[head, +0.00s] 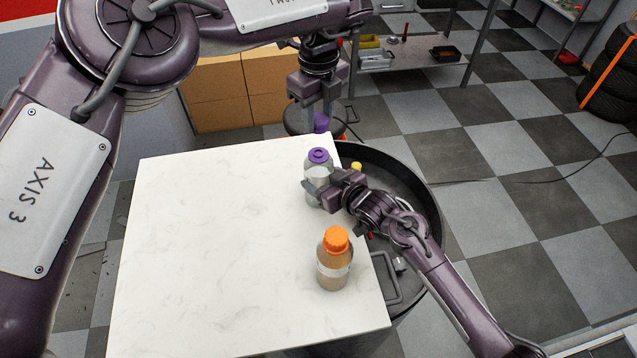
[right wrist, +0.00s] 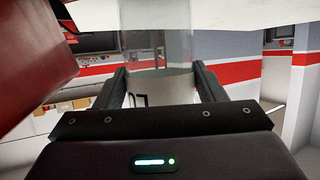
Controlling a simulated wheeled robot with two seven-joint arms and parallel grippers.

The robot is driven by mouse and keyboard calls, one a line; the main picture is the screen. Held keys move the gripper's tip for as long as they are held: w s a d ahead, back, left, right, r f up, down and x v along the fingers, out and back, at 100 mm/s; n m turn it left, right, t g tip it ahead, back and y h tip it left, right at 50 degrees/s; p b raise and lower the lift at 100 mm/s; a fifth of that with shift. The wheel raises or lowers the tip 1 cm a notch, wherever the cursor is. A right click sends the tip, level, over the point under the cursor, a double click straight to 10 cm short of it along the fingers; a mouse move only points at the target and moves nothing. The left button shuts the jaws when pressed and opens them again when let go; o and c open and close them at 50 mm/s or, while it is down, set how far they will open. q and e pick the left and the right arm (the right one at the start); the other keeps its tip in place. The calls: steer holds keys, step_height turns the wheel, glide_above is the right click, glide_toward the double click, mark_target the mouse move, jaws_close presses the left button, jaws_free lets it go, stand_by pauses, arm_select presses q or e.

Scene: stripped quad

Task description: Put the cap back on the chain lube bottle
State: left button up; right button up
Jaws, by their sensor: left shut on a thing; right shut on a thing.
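The clear bottle with a purple top (head: 317,173) stands upright near the right edge of the white table (head: 215,240). My right gripper (head: 318,187) is shut around its body, coming from the right. In the right wrist view, the clear bottle body (right wrist: 162,52) shows between the two fingers. My left gripper (head: 319,108) points down beyond the bottle and is shut on a small purple cap (head: 322,122). The cap is apart from the bottle's purple top, above and slightly right of it in the picture. The cap's underside is hidden.
A brown bottle with an orange cap (head: 334,262) stands nearer on the table, below my right gripper in the picture. A black round tray (head: 424,205) with a small yellow-topped item (head: 356,166) lies beyond the right edge. The left tabletop is clear.

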arm_select(q)
steer(key=shift+f, duration=0.1)
arm_select(e)
steer(key=c, duration=0.5)
arm_select(q)
glide_above(319, 154)
steer(key=shift+f, duration=2.4)
arm_select(e)
steer(key=shift+c, duration=0.2)
arm_select(q)
steer(key=shift+f, duration=0.1)
steer(key=shift+f, duration=0.8)
steer(key=shift+f, duration=0.65)
steer(key=o, duration=1)
steer(key=shift+r, duration=0.1)
step_height(319, 154, up, 12)
steer(key=shift+f, duration=0.1)
